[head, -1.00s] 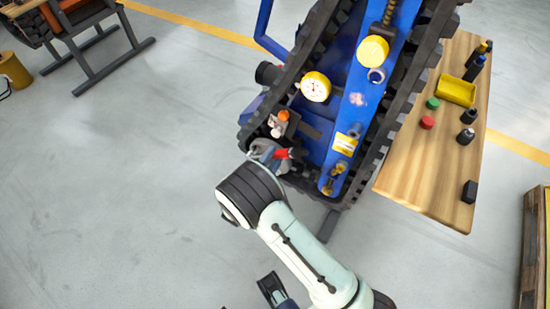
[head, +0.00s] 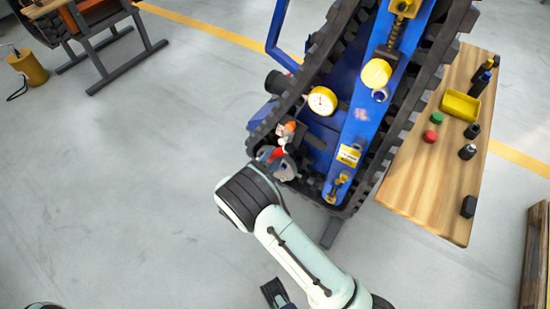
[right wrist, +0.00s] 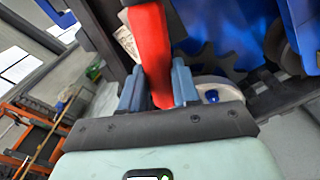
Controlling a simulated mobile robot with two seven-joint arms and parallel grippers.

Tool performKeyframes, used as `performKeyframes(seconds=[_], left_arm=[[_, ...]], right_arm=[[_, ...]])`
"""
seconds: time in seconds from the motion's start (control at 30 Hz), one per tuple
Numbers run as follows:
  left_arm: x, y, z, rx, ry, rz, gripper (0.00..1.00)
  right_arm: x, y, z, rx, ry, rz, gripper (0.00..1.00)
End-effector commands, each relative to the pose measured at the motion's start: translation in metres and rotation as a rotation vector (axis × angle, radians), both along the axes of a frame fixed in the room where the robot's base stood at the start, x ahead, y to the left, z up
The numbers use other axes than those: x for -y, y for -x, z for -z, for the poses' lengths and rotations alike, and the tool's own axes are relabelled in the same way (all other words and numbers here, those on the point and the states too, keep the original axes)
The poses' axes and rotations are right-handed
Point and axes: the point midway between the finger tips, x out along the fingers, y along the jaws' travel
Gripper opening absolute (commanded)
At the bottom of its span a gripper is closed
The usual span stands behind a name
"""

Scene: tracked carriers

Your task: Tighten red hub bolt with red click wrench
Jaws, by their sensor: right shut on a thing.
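The red wrench handle (head: 277,155) shows at the lower left end of the blue tracked carrier (head: 323,135). In the right wrist view the red handle (right wrist: 151,50) runs up between the blue-grey fingers of my right gripper (right wrist: 158,88), which is shut on it. The wrench's working end is hidden, and I cannot tell whether it sits on a bolt. A grey round hub part (head: 286,169) is beside the gripper, and an orange-red cap (head: 290,126) is just above. I cannot single out the red hub bolt. A dark forked piece at the bottom edge may be my left gripper (head: 273,291).
A wooden table (head: 425,200) at the right holds a yellow bin (head: 460,106), a red cap (head: 430,136), a green cap (head: 437,118) and several dark sockets. A yellow dial gauge (head: 322,101) is on the carrier.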

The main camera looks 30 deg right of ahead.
Motion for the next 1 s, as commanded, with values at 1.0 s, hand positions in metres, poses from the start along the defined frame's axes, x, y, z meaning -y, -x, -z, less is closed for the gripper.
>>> performKeyframes(seconds=[1.0], left_arm=[[0.000,-0.004,-0.024,0.008,0.000,0.000,0.43]], right_arm=[[-0.010,-0.024,-0.015,-0.186,0.080,0.000,0.00]])
